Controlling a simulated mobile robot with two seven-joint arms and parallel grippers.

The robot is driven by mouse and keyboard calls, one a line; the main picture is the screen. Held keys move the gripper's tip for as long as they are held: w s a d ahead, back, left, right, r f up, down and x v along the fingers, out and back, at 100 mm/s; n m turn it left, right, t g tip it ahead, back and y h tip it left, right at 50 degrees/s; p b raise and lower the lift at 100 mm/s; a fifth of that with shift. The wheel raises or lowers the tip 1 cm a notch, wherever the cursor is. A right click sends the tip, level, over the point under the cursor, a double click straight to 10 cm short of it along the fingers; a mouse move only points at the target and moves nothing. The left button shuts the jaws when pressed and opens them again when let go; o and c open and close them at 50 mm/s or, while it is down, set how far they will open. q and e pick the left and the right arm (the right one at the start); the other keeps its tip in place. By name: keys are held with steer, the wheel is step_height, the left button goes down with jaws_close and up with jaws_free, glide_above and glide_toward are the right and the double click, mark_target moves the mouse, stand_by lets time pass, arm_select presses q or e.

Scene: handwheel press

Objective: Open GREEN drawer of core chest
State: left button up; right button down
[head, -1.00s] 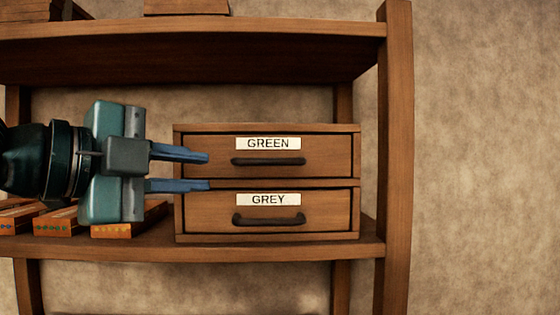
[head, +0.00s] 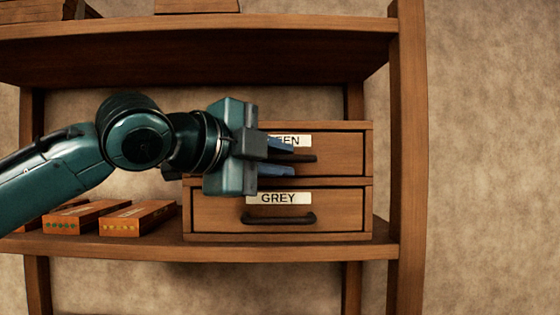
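The core chest (head: 368,208) is a wooden two-drawer box on a shelf. Its upper GREEN drawer (head: 340,153) looks shut, with its white label (head: 298,140) partly covered by my gripper. My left gripper (head: 284,159) is in front of this drawer, its blue fingers open, one above and one below the dark GREEN handle (head: 306,158). Only the handle's right end shows; contact with the fingers cannot be told. The lower GREY drawer (head: 338,208) is shut, its handle (head: 279,219) in full view below my gripper. My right gripper is not in view.
Several small wooden boxes (head: 138,218) lie on the shelf (head: 300,252) left of the chest. A shelf post (head: 408,150) stands close to the chest's right, and an upper shelf board (head: 230,25) runs above.

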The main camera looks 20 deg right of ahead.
arm_select(q)
steer(key=shift+w+d, duration=0.2)
steer(key=shift+d, duration=0.1)
steer(key=shift+c, duration=0.3)
jaws_close()
